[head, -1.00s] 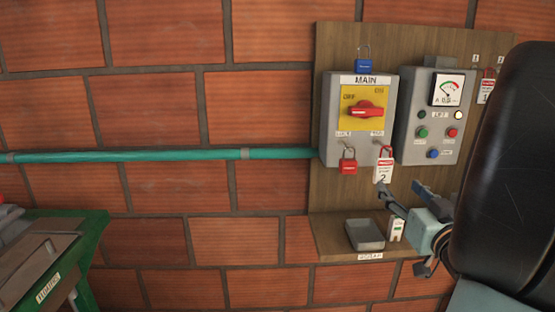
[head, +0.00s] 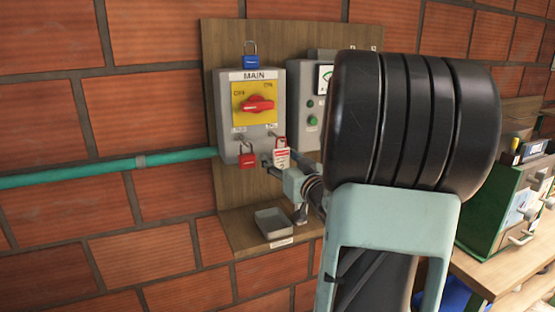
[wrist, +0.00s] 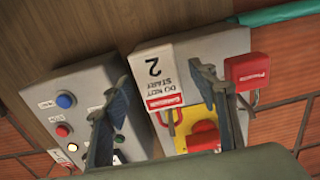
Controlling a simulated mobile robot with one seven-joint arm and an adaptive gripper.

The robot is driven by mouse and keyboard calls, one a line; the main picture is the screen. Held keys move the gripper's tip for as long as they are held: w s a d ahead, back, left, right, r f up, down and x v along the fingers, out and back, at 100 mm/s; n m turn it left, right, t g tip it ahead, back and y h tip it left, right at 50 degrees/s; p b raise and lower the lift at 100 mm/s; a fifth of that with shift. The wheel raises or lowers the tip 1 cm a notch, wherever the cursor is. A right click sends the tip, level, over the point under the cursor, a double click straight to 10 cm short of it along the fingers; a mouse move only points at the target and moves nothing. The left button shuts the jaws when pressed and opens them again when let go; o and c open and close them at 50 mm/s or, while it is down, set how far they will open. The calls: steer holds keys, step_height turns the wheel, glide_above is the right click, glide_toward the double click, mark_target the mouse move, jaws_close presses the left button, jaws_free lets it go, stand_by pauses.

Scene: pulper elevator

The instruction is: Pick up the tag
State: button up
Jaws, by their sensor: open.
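The tag (head: 281,157), white with a red band and marked 2, hangs by a red shackle below the right side of the MAIN switch box (head: 223,115). In the wrist view the tag (wrist: 157,78) appears upside down, with "DO NOT START" on its face. My gripper (head: 272,169) is open just in front of it in the head view. In the wrist view the two fingers of my gripper (wrist: 163,78) stand apart, with the tag showing between their tips. I see no contact, but the remaining depth is hard to tell.
A red padlock (head: 246,155) hangs close beside the tag. A blue padlock (head: 251,60) sits above the box. A grey tray (head: 272,223) rests on the shelf below. The meter box (wrist: 75,110) is beside the MAIN box, largely hidden by my arm in the head view.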

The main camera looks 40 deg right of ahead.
steer(key=c, duration=1.1)
steer(key=shift+c, duration=0.2)
steer(key=shift+r, duration=0.15)
